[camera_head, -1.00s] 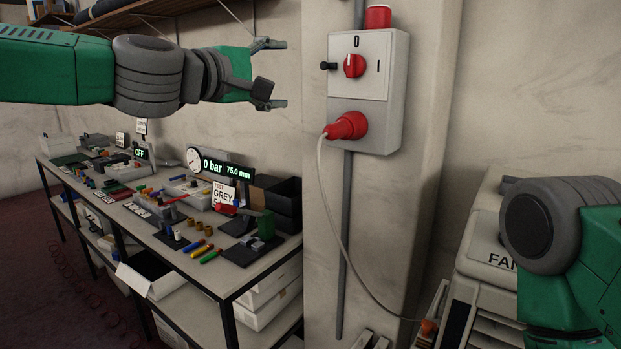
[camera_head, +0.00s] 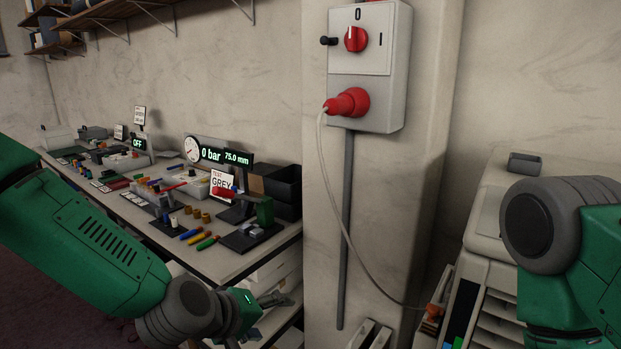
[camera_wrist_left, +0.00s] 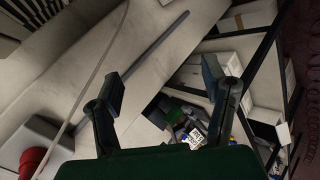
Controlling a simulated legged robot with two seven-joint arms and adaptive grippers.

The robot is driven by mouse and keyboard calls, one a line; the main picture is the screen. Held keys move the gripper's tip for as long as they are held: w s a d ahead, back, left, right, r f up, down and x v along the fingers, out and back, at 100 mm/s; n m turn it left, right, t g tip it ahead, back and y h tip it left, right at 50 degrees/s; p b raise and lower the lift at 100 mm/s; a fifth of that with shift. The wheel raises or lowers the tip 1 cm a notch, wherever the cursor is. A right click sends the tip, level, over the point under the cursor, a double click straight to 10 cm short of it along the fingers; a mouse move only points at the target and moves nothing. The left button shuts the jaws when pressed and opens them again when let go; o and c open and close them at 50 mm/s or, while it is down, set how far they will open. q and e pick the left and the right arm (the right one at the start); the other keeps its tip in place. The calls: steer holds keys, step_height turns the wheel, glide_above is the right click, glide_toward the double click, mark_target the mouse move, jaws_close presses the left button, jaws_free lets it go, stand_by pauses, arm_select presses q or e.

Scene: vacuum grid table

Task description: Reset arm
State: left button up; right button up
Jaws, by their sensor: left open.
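My left arm reaches in low from the left in the head view. Its gripper (camera_head: 272,300) is in front of the bench's near end, with its fingers toward the pillar. In the left wrist view the two dark fingers (camera_wrist_left: 165,85) stand wide apart with nothing held between them. Of my right arm, only a green link and a grey joint show at the right edge; its gripper is out of view.
A switch box (camera_head: 370,60) with a red knob and red plug (camera_head: 350,103) is on the pillar; its cable hangs down. The bench (camera_head: 215,262) holds a gauge, display and small coloured parts. A pale machine (camera_head: 490,265) is at right.

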arm_select(q)
steer(key=s+a+f+m+g+y+b, duration=0.15)
steer(key=s+a+f, duration=0.25)
steer(key=s+f, duration=0.5)
steer(key=s+a+f+m+g+y+b, duration=0.1)
steer(key=s+a+f+m+g+b, duration=0.15)
steer(key=s+a+f, duration=0.65)
steer(key=s+a+f+m+g+y+b, duration=0.1)
steer(key=s+a+f, duration=0.3)
steer(key=s, duration=0.3)
steer(key=s+a+f+m+g+y+b, duration=0.1)
steer(key=s+a+f+g+y, duration=0.1)
steer(key=s+f, duration=0.4)
steer(key=shift+s+a+f+m, duration=0.2)
steer(key=shift+s+a+m, duration=0.3)
steer(key=shift+a, duration=0.4)
